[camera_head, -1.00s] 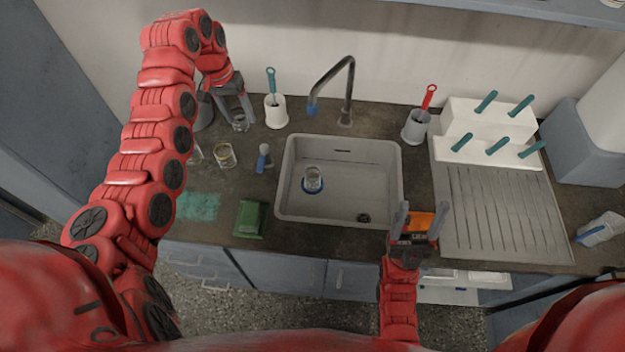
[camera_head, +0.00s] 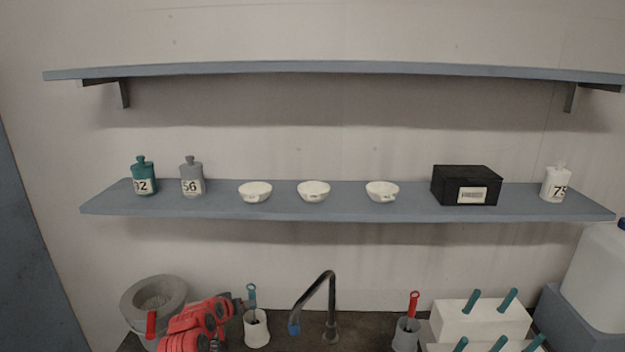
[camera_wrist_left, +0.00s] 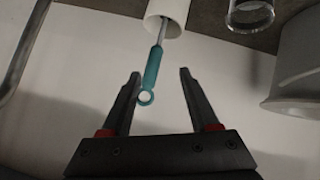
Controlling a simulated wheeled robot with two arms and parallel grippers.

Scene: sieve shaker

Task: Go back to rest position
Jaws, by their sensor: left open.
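My left gripper (camera_wrist_left: 159,74) is open in the left wrist view. The teal-handled tool (camera_wrist_left: 152,72) shows between its two fingers, standing in a white cup (camera_wrist_left: 167,14); no finger is seen closed on it. In the head view my left arm (camera_head: 195,325) comes up at the bottom left, beside the white cup (camera_head: 256,328) with the teal tool (camera_head: 251,294). The gripper itself is hard to make out there. My right arm and gripper are out of view.
A grey bowl-like vessel (camera_head: 153,300) stands left of my arm. The dark faucet (camera_head: 331,305) and a grey cup (camera_head: 406,335) are to the right. A blue shelf (camera_head: 340,208) holds bottles, white bowls and a black box. A glass beaker (camera_wrist_left: 250,12) is near the left gripper.

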